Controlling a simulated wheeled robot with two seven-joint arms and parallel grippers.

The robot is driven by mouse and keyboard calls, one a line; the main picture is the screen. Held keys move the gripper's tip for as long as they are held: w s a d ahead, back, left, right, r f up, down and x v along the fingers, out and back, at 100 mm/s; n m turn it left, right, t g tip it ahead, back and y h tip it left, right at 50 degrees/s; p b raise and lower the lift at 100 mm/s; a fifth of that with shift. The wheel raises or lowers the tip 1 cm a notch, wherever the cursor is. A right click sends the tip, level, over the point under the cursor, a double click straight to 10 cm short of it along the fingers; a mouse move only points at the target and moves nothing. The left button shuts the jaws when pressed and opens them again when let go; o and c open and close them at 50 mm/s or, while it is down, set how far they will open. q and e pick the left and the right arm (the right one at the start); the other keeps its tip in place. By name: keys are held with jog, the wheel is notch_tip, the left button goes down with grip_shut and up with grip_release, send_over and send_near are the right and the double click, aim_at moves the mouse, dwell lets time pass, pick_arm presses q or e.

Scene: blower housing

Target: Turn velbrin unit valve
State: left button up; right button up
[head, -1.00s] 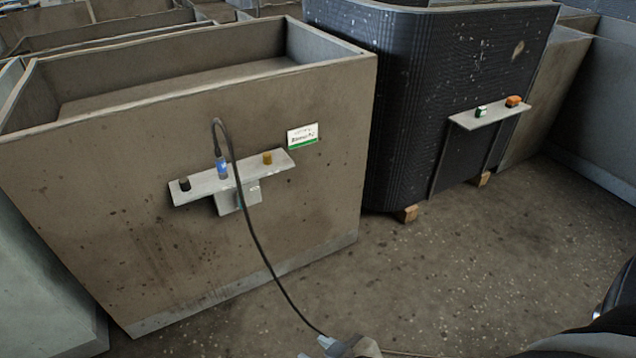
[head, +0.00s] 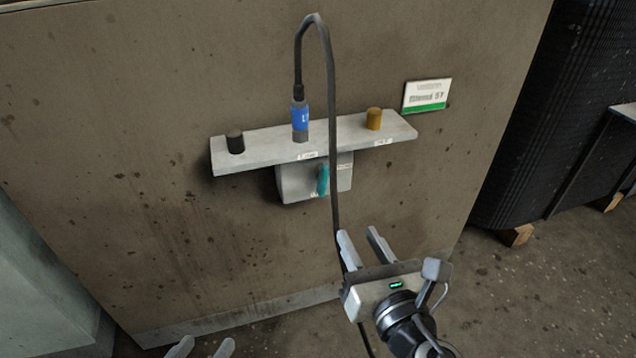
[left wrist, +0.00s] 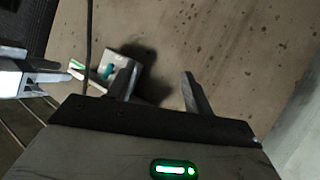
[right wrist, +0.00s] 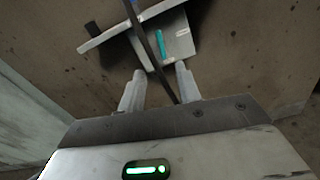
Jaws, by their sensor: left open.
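The valve is a teal handle (head: 323,180) on a pale grey box (head: 297,184) under a shelf on the brown housing wall. The handle stands roughly upright. It also shows in the right wrist view (right wrist: 160,47) and the left wrist view (left wrist: 109,70). My right gripper (head: 360,236) is open, below and to the right of the handle and apart from it. A black cable (head: 333,120) hangs down past its fingers; I cannot tell whether it touches them. My left gripper (head: 204,346) is open and empty, low at the bottom edge.
The shelf (head: 265,140) carries a black knob (head: 235,142), a blue connector (head: 300,118) with the cable looping from it, and an ochre knob (head: 374,119). A label (head: 427,95) is on the wall to the right. A black ribbed unit (head: 540,130) stands further right.

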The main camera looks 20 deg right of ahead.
aim_at(327, 177)
jog(key=w, duration=0.5)
jog(key=w+b, duration=0.1)
jog(key=w, duration=0.4)
jog(key=w+b, duration=0.1)
jog(key=w, duration=0.4)
jog(key=shift+w+a, duration=0.1)
jog(key=shift+a, duration=0.15)
jog(key=shift+w+r, duration=0.1)
jog(key=shift+w, duration=0.1)
pick_arm(q)
jog(key=shift+s+d+r+t+h, duration=0.1)
jog(key=shift+d+r+t+h, duration=0.15)
jog(key=shift+r, duration=0.3)
jog(key=shift+d+r+t+h, duration=0.1)
jog(key=shift+r+t+h, duration=0.05)
jog(key=shift+r+t, duration=0.3)
jog(key=shift+f, duration=0.1)
pick_arm(e)
grip_shut()
